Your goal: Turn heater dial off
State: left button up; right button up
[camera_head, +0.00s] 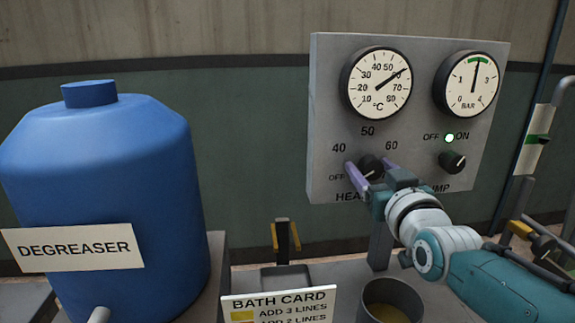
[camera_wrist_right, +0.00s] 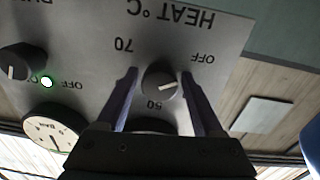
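The heater dial (camera_head: 371,168) is a dark round knob low on the left of the grey control panel (camera_head: 330,95), labelled OFF, 40, 50 and 60. My right gripper (camera_head: 366,165) reaches it from below right, its two purple fingers apart on either side of the knob. The right wrist view, which is upside down, shows the dial (camera_wrist_right: 158,84) between the open fingers (camera_wrist_right: 160,88). The finger on the right is very close to the knob; whether it touches I cannot tell. The white pointer faces right, on the OFF label's side. My left gripper is not in view.
A temperature gauge (camera_head: 377,83) reads about 70, beside a bar gauge (camera_head: 467,83). The pump dial (camera_head: 452,161) sits at right under a lit green lamp (camera_head: 449,137). A blue degreaser tank (camera_head: 105,190) stands left. A bath card (camera_head: 278,306) and grey pot (camera_head: 392,300) are below.

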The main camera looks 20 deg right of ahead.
jog(key=shift+o, duration=0.8)
jog(key=p+v, duration=0.1)
jog(key=v, duration=0.9)
